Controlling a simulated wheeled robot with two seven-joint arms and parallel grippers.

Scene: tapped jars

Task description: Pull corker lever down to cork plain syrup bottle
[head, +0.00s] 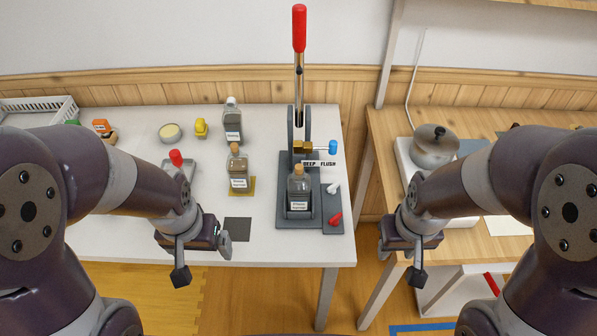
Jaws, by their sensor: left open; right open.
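The corker (311,125) stands on the right part of the white table. Its lever (299,75) points straight up, with a red grip (299,28) at the top. A bottle of brown liquid (299,187) stands upright on the corker's grey base, below the head. Its small label seems to read plain syrup. A cork shows at its mouth; how deep it sits I cannot tell. My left gripper (203,258) is open and empty over the table's front edge, left of the corker. My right gripper (421,256) is open and empty, right of the corker and clear of the lever.
A dark square (237,229) lies near the front. A sign reading keep flush (320,163) is on the corker.

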